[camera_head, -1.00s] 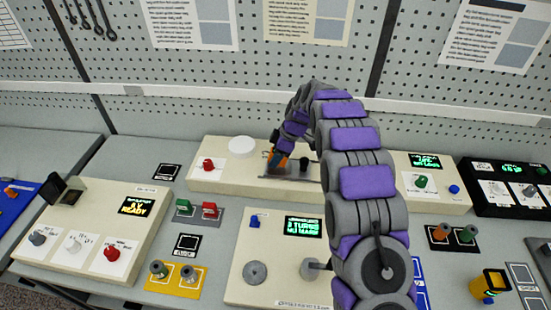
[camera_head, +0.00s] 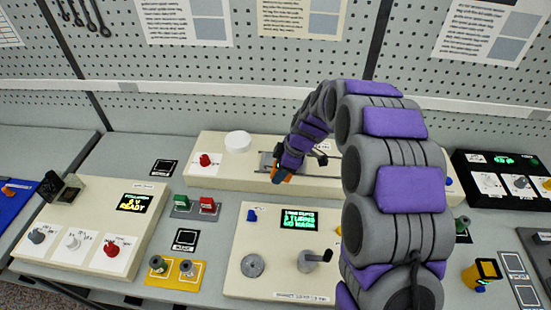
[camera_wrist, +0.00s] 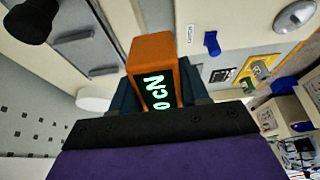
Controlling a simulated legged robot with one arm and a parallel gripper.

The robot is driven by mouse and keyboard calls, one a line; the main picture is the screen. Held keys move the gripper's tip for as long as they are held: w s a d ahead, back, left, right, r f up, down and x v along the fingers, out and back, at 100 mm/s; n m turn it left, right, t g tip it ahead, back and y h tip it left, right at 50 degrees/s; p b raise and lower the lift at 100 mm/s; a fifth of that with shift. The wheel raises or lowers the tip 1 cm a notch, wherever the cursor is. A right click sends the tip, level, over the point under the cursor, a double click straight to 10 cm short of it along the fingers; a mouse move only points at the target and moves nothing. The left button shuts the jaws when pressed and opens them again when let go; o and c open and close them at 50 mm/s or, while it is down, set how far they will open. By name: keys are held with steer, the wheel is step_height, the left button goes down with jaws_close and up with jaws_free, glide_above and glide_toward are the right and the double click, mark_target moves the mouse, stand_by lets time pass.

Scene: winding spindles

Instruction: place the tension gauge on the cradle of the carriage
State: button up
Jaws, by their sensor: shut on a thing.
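The tension gauge (camera_wrist: 153,60) is an orange block with a green lit readout, seen close up in the wrist view. My gripper (camera_wrist: 160,95) is shut on it, with dark fingers on both sides. In the head view the gripper (camera_head: 284,174) and a bit of orange are at the front edge of the long cream winder box, in front of the carriage. The carriage (camera_head: 267,160) shows as a small grey plate on the rails, partly hidden by my arm. Its cradle cannot be made out. I cannot tell whether the gauge touches anything.
The long box also carries a white disc (camera_head: 238,141) and a red knob (camera_head: 205,160). A control box (camera_head: 92,232) is at left. My arm covers the right middle.

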steer(key=shift+s+d+r, duration=0.1)
steer(key=shift+s+d, duration=0.1)
steer(key=shift+s, duration=0.55)
steer(key=shift+s+d+r, duration=0.1)
steer(key=shift+s+d, duration=0.15)
steer(key=shift+s, duration=0.45)
steer(key=shift+s+d+r, duration=0.1)
steer(key=shift+s+d, duration=0.1)
steer(key=shift+s, duration=0.55)
steer(key=shift+d, duration=0.1)
steer(key=w+d+m+t+h, duration=0.2)
steer(key=d+m+t+h, duration=0.25)
steer(key=d+m, duration=1.2)
steer(key=s+a+n+g+y, duration=0.2)
steer(key=a+n+g+y, duration=0.2)
steer(key=a+n, duration=1.2)
steer(key=shift+a, duration=0.4)
steer(key=shift+n+g+y, duration=0.25)
